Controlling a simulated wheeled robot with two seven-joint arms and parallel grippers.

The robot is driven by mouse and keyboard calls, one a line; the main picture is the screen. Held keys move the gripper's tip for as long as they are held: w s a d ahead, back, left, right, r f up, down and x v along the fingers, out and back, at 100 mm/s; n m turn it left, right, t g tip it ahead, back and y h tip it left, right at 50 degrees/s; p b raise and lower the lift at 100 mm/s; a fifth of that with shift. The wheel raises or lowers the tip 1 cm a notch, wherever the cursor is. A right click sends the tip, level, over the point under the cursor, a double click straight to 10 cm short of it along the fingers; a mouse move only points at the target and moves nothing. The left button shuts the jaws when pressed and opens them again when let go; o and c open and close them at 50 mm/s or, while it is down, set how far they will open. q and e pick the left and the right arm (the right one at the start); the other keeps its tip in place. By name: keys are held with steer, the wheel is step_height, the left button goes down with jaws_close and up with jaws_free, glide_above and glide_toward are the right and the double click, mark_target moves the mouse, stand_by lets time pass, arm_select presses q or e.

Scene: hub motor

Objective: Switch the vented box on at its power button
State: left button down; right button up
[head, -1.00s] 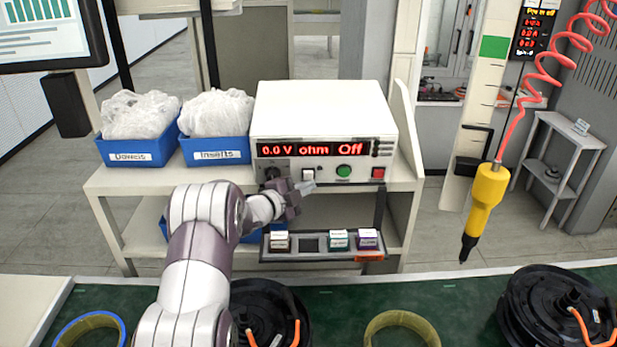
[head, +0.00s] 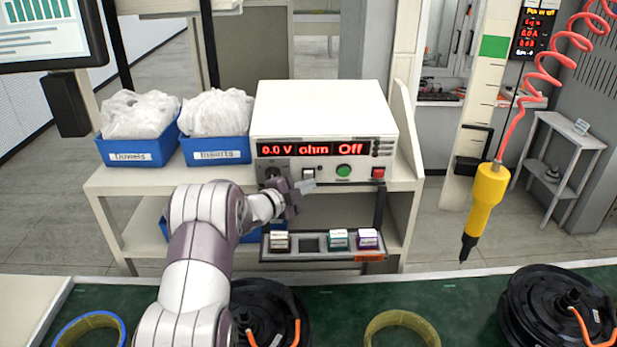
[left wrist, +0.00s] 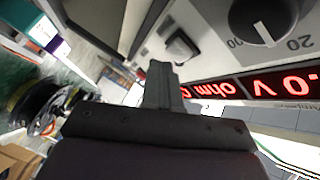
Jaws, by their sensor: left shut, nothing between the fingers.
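The vented box (head: 325,112) is a white unit standing on a bench behind the conveyor. Its red display (head: 325,149) reads "0.0 V ohm Off". Below the display are a dark knob (head: 272,173), a pale square button (head: 308,173), a green button (head: 344,173) and a red button (head: 378,173). My left gripper (head: 306,187) is shut and empty, just in front of and below the pale button. In the left wrist view the shut fingers (left wrist: 160,80) point toward the panel close to the pale button (left wrist: 181,47); I cannot tell whether they touch. My right gripper is out of view.
Two blue bins (head: 214,149) stand left of the box. A small rack (head: 322,256) with several little boxes hangs below the panel. A yellow tool (head: 485,200) hangs at the right on a red coiled cable. Hub motors (head: 545,305) and rings (head: 401,318) lie on the green conveyor.

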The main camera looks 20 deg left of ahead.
arm_select(q)
steer(key=shift+w+a, duration=0.1)
steer(key=shift+w, duration=0.15)
steer(key=shift+w+a+r, duration=0.15)
steer(key=shift+w+a, duration=0.05)
steer(key=shift+w, duration=0.2)
stand_by(0.6)
stand_by(0.3)
steer(key=shift+s+d+b, duration=0.4)
steer(key=shift+s+b, duration=0.05)
steer(key=shift+s, duration=0.35)
steer(key=shift+s+d+f+b, duration=0.15)
steer(key=shift+s+d+b, duration=0.2)
steer(key=shift+s, duration=0.4)
steer(key=shift+s+d+f+b, duration=0.2)
steer(key=shift+s+d+b, duration=0.15)
steer(key=shift+s, duration=0.35)
steer(key=shift+s+d+f+b, duration=0.15)
steer(key=shift+s+d+b, duration=0.2)
steer(key=shift+s, duration=0.4)
